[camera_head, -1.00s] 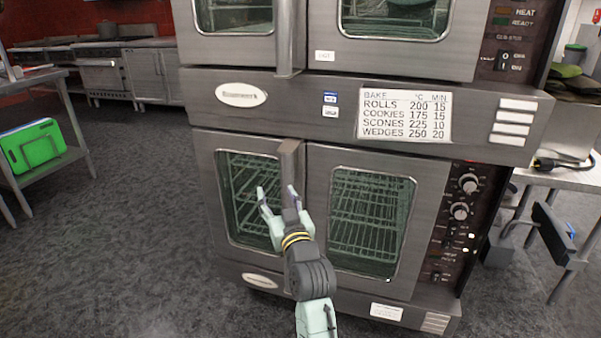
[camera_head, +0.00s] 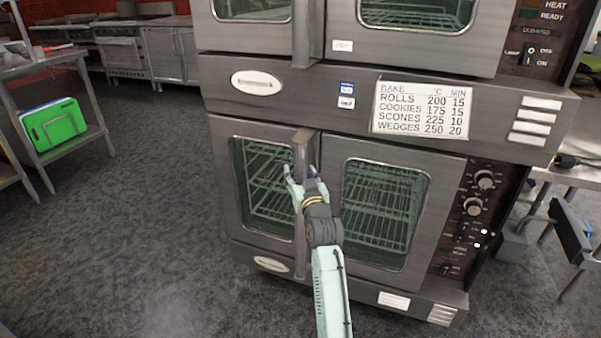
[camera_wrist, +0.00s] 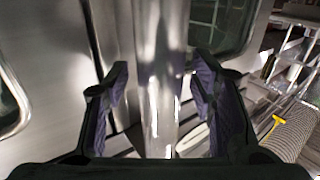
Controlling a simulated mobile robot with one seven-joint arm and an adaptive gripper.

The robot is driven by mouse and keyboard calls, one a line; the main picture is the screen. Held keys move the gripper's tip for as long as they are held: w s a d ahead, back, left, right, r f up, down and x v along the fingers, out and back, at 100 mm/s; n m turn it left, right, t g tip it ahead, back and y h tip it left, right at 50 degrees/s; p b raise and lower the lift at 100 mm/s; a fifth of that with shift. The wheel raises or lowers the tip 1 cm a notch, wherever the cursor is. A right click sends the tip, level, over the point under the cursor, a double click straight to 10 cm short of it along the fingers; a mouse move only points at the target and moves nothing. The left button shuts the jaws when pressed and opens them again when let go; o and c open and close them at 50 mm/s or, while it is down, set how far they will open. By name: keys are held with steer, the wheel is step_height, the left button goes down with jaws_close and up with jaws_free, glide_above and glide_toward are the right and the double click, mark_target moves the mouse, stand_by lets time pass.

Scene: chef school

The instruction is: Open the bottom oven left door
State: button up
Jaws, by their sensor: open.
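The bottom oven's left door (camera_head: 224,180) is shut, with a glass window (camera_head: 262,190) showing wire racks. Its upright metal handle (camera_head: 301,150) runs along the door's right edge; it also shows in the wrist view (camera_wrist: 161,80). The bottom right door (camera_head: 338,240) is shut too. My gripper (camera_head: 301,176) is at the handle in the head view. In the wrist view my gripper (camera_wrist: 157,85) is open, with one finger on each side of the handle. I see gaps beside the handle there; whether a finger touches it is unclear.
The upper oven (camera_head: 340,55) stands above, with a bake chart (camera_head: 422,108) between. Control knobs (camera_head: 473,206) are on the right. A steel table (camera_head: 58,75) holds a green board (camera_head: 55,125) on its shelf at left. Dark floor (camera_head: 130,250) left of the oven is clear.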

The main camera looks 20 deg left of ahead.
steer(key=shift+c, duration=0.6)
jaws_close()
stand_by(0.4)
